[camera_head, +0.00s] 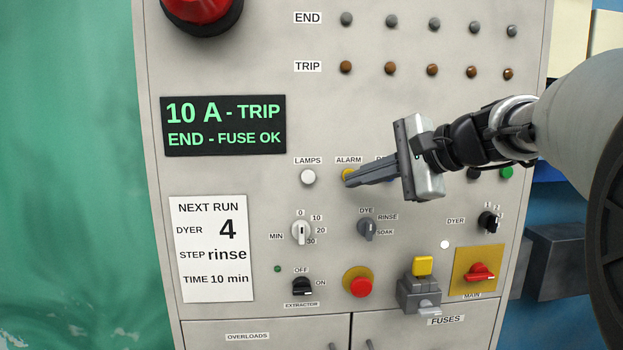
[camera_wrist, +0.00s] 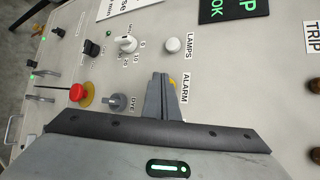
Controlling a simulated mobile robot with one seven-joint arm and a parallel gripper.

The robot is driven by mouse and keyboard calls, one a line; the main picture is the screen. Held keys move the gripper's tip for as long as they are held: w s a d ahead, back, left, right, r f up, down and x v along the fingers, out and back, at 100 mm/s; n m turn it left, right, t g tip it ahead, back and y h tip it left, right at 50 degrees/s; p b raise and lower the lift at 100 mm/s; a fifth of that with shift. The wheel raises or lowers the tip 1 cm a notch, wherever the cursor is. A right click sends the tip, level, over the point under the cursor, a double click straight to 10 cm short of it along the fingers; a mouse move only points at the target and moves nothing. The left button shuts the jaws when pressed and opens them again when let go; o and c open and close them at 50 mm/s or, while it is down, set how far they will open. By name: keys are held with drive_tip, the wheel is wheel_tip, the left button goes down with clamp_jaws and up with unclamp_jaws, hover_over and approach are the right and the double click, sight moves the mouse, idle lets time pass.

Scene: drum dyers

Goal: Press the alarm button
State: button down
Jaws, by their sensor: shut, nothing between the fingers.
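The alarm button (camera_head: 347,174) is a small yellow button under the ALARM label on the grey control panel (camera_head: 250,60). My gripper (camera_head: 348,181) is shut and empty, with its fingertips at the button in the head view and covering most of it. In the wrist view a sliver of the yellow button (camera_wrist: 172,82) shows beside the gripper's fingertips (camera_wrist: 161,76). I cannot tell whether the fingertips touch the button or whether it is pushed in.
A white LAMPS button (camera_head: 308,177) is left of the alarm button. Below are a timer knob (camera_head: 301,231), a dye selector (camera_head: 367,228), a red button (camera_head: 359,287) and a red main switch (camera_head: 479,273). A green button (camera_head: 506,173) is right. A display (camera_head: 223,125) is upper left.

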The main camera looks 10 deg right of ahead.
drive_tip(key=shift+s, duration=0.4)
